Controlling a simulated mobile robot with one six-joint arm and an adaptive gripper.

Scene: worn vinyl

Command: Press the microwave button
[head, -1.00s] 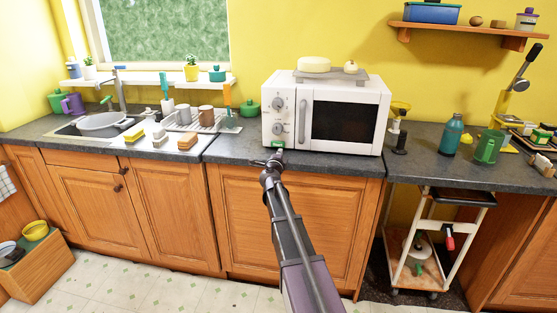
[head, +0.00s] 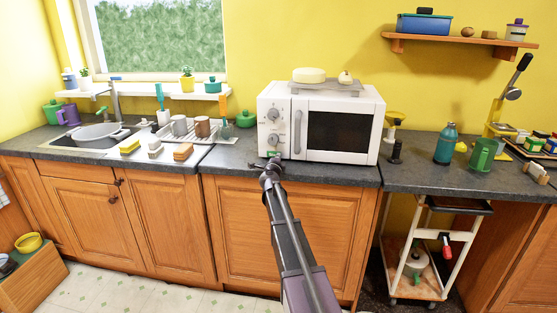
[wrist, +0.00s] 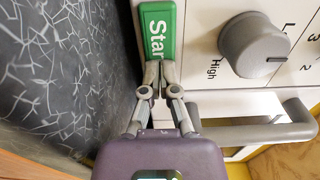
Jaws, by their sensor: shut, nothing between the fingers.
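The white microwave (head: 342,134) stands on the dark counter, with its control panel on the left side of its front. Its green Start button (head: 274,154) is low on that panel, partly hidden by my gripper. In the wrist view the green button (wrist: 158,28) shows part of the word "Start". My gripper (wrist: 159,70) is shut and empty, with its fingertips at the near end of the button. I cannot tell whether they touch or press it. In the head view my gripper (head: 271,163) is at the front lower left of the microwave.
A grey knob (wrist: 254,44) and the door handle (wrist: 270,131) lie right of my fingers in the wrist view. A grey stand (head: 325,88) with cream items sits on the microwave. A dish rack (head: 216,135) is to the left. A bottle (head: 446,144) stands to the right.

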